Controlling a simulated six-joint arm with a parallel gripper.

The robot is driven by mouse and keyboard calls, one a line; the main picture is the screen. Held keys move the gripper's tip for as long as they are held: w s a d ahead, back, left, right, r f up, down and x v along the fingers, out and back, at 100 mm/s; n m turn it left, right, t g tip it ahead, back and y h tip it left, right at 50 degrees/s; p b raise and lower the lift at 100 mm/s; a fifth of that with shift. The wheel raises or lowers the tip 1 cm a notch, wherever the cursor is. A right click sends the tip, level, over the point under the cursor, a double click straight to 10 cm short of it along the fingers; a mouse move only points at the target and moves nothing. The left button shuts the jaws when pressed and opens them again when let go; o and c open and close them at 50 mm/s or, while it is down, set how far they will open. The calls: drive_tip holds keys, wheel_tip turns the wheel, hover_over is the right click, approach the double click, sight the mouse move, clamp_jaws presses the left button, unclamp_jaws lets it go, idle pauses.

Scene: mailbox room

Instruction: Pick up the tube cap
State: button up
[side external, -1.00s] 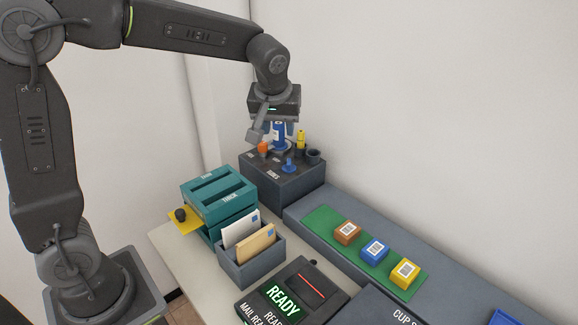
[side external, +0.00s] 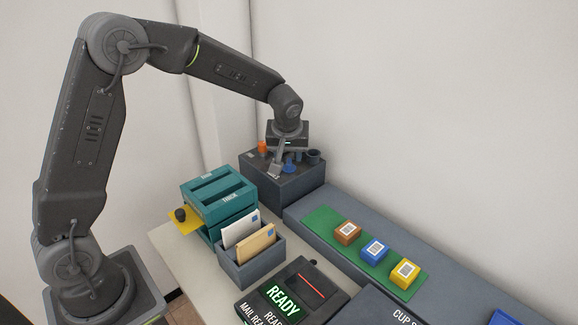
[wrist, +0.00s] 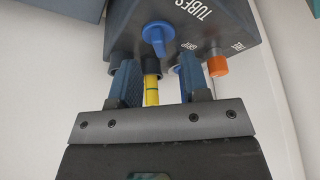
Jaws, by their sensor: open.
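The tube cap, a blue piece with a raised grip tab, (wrist: 157,38) sits on the dark tube box (wrist: 210,38), close to its lettered face. In the side view it shows low on the box top (side external: 289,168), partly crowded by my gripper. My gripper (wrist: 158,66) is open over the box, its two blue fingers apart. The cap appears between and beyond the fingertips in the wrist view, with nothing gripped. A yellow tube (wrist: 152,92) also shows between the fingers. Whether a finger touches the cap cannot be told.
An orange-topped item (wrist: 217,66) stands beside the right finger in the wrist view. A dark round holder (side external: 313,156) stands at the box's right. A teal rack (side external: 218,193), a letter bin (side external: 249,262) and a green mat (side external: 337,256) with small boxes lie nearer.

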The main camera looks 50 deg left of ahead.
sight(289, 161)
drive_tip(key=shift+x, duration=1.9)
drive_tip(key=shift+w+r, duration=0.1)
clamp_jaws()
